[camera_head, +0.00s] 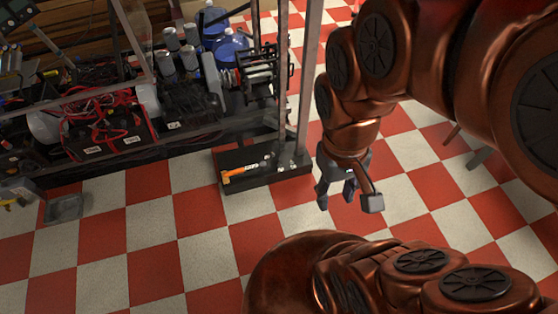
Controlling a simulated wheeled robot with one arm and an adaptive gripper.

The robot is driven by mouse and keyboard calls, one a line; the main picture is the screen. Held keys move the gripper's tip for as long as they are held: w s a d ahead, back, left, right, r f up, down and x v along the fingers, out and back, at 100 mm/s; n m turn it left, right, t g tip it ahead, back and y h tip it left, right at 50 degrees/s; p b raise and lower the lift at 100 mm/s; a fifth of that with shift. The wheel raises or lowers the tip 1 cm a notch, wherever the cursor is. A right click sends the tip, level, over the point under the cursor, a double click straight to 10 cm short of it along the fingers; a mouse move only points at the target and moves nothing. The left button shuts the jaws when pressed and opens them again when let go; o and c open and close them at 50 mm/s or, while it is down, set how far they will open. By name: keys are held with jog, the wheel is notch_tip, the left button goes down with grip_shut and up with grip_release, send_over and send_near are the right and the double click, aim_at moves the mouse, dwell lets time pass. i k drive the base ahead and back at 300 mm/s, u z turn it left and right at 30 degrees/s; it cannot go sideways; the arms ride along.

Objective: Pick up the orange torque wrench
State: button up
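The torque wrench (236,175) has an orange handle and a lighter shaft running right. It lies on a low black platform (270,182) at the foot of the metal posts, near the middle of the head view. My gripper (336,196) hangs to the right of the platform, above the checkered floor. Its dark fingers are spread apart with nothing seen between them. It is clear of the wrench by a good part of the platform's width.
A cluttered bench (130,155) with red cables, cans and blue jugs (230,48) stands at the left and back. Metal posts (306,85) rise from the platform's back right. A grey tray (64,208) lies at left. The checkered floor (150,230) in front is clear.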

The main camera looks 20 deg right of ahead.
aim_at(263, 165)
jog(key=u, duration=0.05)
jog(key=k, duration=0.45)
jog(key=z, duration=0.7)
jog(key=i, duration=1.1)
jog(key=u, duration=0.65)
